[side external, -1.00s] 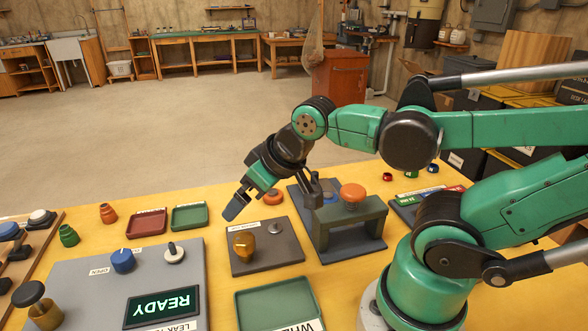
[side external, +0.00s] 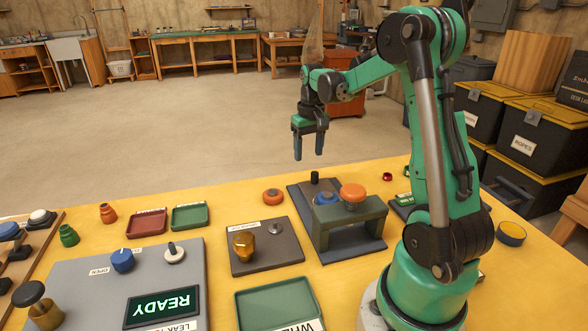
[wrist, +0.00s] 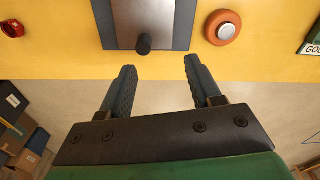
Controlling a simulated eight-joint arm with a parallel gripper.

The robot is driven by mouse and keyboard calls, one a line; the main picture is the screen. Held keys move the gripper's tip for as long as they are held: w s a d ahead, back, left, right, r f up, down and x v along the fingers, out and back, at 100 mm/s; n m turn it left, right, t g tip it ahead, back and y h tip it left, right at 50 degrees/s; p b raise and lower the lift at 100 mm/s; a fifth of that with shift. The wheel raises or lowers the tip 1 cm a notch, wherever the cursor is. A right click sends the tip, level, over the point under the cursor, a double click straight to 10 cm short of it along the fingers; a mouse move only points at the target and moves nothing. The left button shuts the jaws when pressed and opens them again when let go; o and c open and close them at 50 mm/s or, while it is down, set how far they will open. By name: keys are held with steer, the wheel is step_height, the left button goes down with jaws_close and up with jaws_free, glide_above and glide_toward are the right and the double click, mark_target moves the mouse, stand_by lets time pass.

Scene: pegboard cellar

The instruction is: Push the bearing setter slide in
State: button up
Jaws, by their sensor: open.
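A short black upright knob (side external: 315,178) stands at the plate's far end. In the wrist view the black knob (wrist: 143,44) sits at the near end of a grey strip (wrist: 140,15), probably the slide. My gripper (side external: 309,154) points down beyond the plate's far end, above and apart from the knob. In the wrist view my gripper (wrist: 160,68) is open and empty, the knob just ahead of its fingertips.
An orange ring-shaped piece (side external: 272,196) lies left of the plate, and a small red piece (side external: 387,177) lies to its right. A board with a brass knob (side external: 243,243) is close on the left. The yellow table's (wrist: 60,50) far edge runs near my gripper; floor lies beyond.

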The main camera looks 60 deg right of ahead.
mark_target(315, 173)
steer(key=shift+s+d+f+m, duration=0.15)
steer(key=shift+s+d+f, duration=0.15)
steer(key=shift+d, duration=0.2)
steer(key=shift+s+d+f+m, duration=0.15)
steer(key=shift+d+f, duration=0.25)
steer(key=shift+d, duration=0.1)
steer(key=shift+f, duration=2.75)
jaws_close()
